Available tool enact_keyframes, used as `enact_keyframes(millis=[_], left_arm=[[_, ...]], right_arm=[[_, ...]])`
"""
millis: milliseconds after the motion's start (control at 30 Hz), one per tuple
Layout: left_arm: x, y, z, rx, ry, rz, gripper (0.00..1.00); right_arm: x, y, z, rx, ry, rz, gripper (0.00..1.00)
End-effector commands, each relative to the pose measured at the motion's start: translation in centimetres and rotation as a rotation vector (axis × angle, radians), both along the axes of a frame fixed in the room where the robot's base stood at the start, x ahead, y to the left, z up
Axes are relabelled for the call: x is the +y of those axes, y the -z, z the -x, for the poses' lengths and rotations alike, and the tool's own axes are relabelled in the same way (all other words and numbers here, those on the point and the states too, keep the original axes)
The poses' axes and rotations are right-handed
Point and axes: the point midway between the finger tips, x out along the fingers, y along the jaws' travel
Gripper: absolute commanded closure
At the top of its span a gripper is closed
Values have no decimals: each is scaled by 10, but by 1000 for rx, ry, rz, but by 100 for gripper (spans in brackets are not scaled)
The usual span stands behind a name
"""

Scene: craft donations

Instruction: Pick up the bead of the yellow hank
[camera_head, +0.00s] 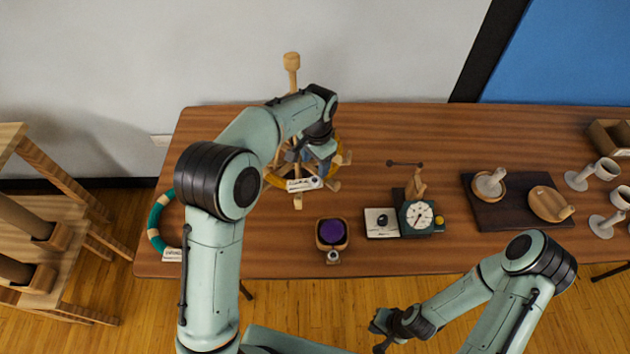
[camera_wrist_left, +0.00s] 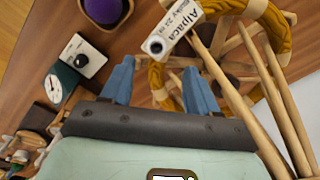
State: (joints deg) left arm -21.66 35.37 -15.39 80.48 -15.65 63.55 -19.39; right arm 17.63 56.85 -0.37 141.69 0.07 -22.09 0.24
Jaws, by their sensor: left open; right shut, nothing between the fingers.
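The yellow hank (camera_head: 274,180) is looped around a wooden winder with spokes. In the left wrist view the yellow hank (camera_wrist_left: 262,12) shows as a thick twisted ring. In the wrist view the open blue fingers (camera_wrist_left: 157,78) are apart, with the bead just beyond the gap, not held. My right gripper (camera_head: 382,333) is shut and empty, off the table's front edge.
The wooden winder (camera_wrist_left: 272,82) has several rods close to my left fingers. A green-and-cream ring (camera_head: 155,228) lies at left.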

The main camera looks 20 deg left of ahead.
Motion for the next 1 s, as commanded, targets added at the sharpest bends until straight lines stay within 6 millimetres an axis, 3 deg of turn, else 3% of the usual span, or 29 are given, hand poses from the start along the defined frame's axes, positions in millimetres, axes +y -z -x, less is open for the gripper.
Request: enact_keyframes(millis=[233,500,800,833,1000], left_arm=[[-1,19,0,-1,0,1,40],[-3,57,3,-1,-1,1,40],[-3,63,2,-3,0,1,40],[-3,63,2,-3,0,1,44],[-3,62,2,-3,0,1,99]], right_arm=[[0,1,2,2,-1,-1,100],[0,3,3,3,0,0,100],[0,3,3,3,-1,0,100],[0,3,3,3,-1,0,100],[0,3,3,3,-1,0,100]])
